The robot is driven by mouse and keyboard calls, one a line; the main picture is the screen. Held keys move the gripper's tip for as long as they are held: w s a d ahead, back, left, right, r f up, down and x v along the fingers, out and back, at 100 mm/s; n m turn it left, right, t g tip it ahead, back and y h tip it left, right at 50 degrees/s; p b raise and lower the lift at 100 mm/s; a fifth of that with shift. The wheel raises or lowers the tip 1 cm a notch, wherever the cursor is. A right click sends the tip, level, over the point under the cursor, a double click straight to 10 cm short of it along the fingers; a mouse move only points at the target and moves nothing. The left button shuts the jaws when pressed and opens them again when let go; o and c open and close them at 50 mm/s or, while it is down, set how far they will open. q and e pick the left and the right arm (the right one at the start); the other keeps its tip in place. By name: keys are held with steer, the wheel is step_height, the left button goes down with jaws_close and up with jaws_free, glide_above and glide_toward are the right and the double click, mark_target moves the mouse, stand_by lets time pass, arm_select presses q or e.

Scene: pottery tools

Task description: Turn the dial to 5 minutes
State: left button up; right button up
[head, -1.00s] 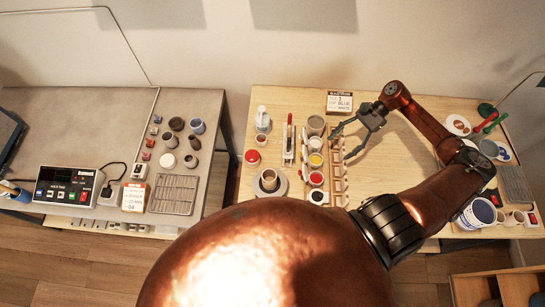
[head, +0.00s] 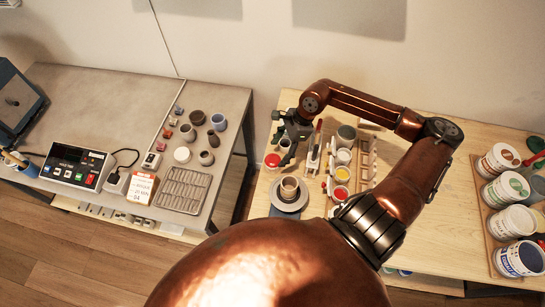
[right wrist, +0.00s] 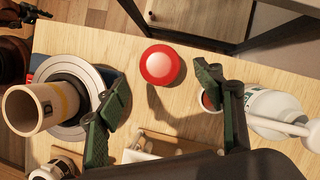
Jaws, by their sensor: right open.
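A small round red-topped thing (head: 272,160) stands near the left edge of the right-hand table. It may be the dial, but I can read no minute marks or pointer on it. In the right wrist view the red top (right wrist: 162,65) has a paler pink centre and sits clear on bare wood. My right gripper (head: 284,145) is over this table edge, close to the red thing. In the right wrist view its green-black fingers (right wrist: 163,88) are open and empty, one to each side below the red thing, not touching it. My left gripper is not in view.
A mug on a round wheel (head: 289,206) stands close by, also at left in the wrist view. A white bottle (right wrist: 270,108) is beside the other finger. Paint cups (head: 342,174) stand to the right. A control box (head: 73,166) is on the grey table.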

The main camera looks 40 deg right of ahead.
mark_target(274, 158)
steer(key=shift+x, duration=2.3)
steer(key=shift+c, duration=0.2)
steer(key=shift+r, duration=0.1)
steer(key=c, duration=1.1)
